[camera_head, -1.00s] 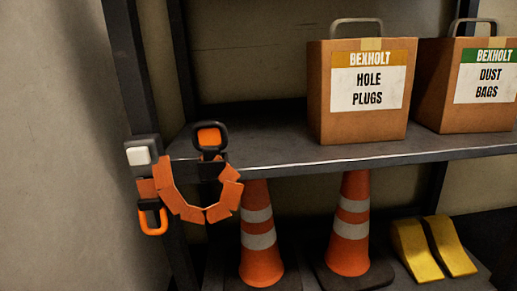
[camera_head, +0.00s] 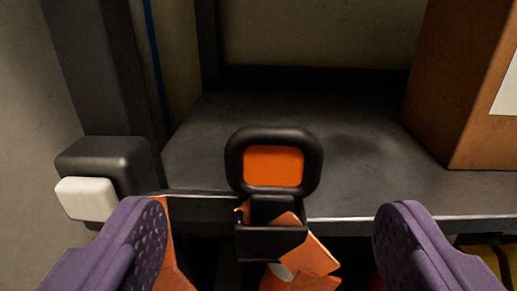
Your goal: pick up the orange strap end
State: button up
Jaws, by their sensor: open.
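The orange strap end (camera_head: 274,167) is an orange square pad in a thick black rounded frame. It stands upright at the shelf's front edge, above a black holder (camera_head: 270,243). Orange strap (camera_head: 306,260) hangs below the holder; its lower run is out of the picture. My gripper (camera_head: 268,240) is open. Its purple padded fingers lie low in the picture, one left and one right of the holder, with gaps on both sides. The left finger overlaps part of the orange strap behind it.
A dark post with a black block and white button (camera_head: 86,199) stands close to my left finger. The grey shelf (camera_head: 360,150) is bare behind the strap end. A cardboard box (camera_head: 455,90) stands at the right. Something yellow shows low at the right.

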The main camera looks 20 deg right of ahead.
aim_at(270, 228)
jog(key=b+x, duration=0.2)
jog(key=x, duration=0.4)
jog(key=shift+f+b, duration=0.15)
jog(key=shift+b, duration=0.15)
jog(key=shift+s, duration=0.1)
grip_shut()
